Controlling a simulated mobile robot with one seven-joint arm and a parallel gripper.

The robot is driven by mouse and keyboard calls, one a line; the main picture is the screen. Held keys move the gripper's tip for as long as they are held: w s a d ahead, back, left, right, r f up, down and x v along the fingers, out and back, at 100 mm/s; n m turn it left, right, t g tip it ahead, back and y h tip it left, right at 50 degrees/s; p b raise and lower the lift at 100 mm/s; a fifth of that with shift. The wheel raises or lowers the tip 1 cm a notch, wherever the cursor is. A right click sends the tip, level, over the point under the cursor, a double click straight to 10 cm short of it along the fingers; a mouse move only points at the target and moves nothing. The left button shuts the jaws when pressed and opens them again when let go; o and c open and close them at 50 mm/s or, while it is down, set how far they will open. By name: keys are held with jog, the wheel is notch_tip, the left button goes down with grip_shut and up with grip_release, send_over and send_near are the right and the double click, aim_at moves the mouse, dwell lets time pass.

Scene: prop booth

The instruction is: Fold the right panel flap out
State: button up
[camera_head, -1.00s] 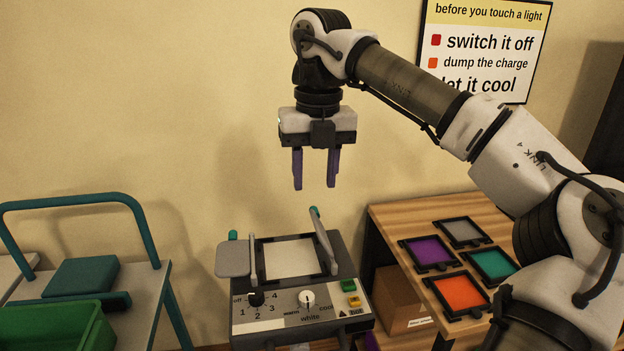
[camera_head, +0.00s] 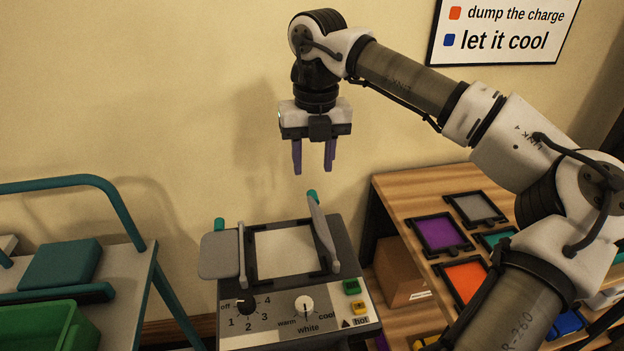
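The light panel unit (camera_head: 285,251) stands below my gripper, with a pale square face in a dark frame. Its right panel flap (camera_head: 321,231) stands nearly upright along the right side of the face, leaning a little, with a teal tip (camera_head: 312,195) at its far end. The left flap (camera_head: 220,255) lies folded out to the left, with a teal knob (camera_head: 220,225) behind it. My gripper (camera_head: 313,172) hangs above the unit, fingers pointing down and apart, with nothing between them. It does not touch the flap.
A wooden table (camera_head: 398,192) at the right bears framed colour filters, among them purple (camera_head: 440,233) and orange (camera_head: 465,284). A cart (camera_head: 122,280) with a green bin (camera_head: 45,330) stands at the left. Dials and buttons line the unit's front. A sign hangs on the wall.

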aim_at(319, 217)
notch_tip(319, 217, down, 6)
jog(key=shift+a+p, duration=0.1)
jog(key=shift+p, duration=0.45)
jog(key=shift+c, duration=0.2)
grip_shut()
